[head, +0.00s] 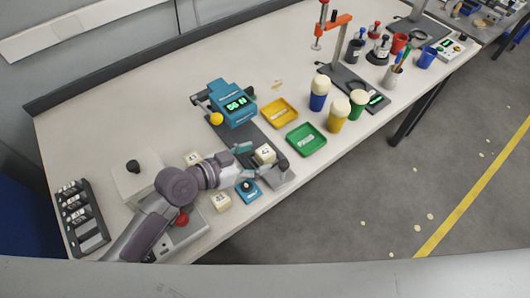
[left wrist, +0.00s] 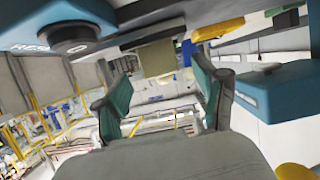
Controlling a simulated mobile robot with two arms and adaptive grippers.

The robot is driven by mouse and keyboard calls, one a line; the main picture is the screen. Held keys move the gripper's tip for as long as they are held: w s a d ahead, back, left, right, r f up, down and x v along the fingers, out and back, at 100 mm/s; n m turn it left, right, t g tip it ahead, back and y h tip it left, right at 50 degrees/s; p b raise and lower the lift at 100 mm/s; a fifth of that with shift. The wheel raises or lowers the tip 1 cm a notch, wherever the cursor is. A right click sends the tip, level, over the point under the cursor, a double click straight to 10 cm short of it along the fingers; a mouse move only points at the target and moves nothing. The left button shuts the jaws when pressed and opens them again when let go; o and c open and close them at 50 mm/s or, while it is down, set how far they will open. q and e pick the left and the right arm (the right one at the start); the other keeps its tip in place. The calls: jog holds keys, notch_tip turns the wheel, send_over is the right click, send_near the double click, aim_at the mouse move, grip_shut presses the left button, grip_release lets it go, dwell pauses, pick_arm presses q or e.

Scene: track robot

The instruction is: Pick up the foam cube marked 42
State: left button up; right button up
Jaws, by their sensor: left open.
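A pale foam cube (head: 265,154) with a dark mark on top sits near the front end of the dark belt. Its mark is too small to read surely. Two more pale marked cubes lie nearby, one behind my arm (head: 193,158) and one in front of it (head: 221,201). My left gripper (head: 257,161) is open at the belt's front end, its teal fingers close to the cube on the belt. In the left wrist view, a tan block (left wrist: 155,56), seemingly that cube, shows beyond and between the open fingers (left wrist: 160,95). My right gripper is out of view.
A blue button box (head: 248,191) stands just in front of the gripper. A teal display unit (head: 233,103) stands over the belt's back. Yellow (head: 279,112) and green (head: 306,139) trays lie to the right, with foam-topped cups (head: 339,115) beyond.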

aim_at(259, 156)
pick_arm(q)
jog(key=x, duration=0.3)
jog(key=shift+w+d+p, duration=0.3)
jog(key=shift+p, duration=0.05)
jog(key=shift+w+d+f, duration=0.1)
jog(key=shift+d, duration=0.05)
jog(key=c, duration=0.8)
jog(key=shift+c, duration=0.2)
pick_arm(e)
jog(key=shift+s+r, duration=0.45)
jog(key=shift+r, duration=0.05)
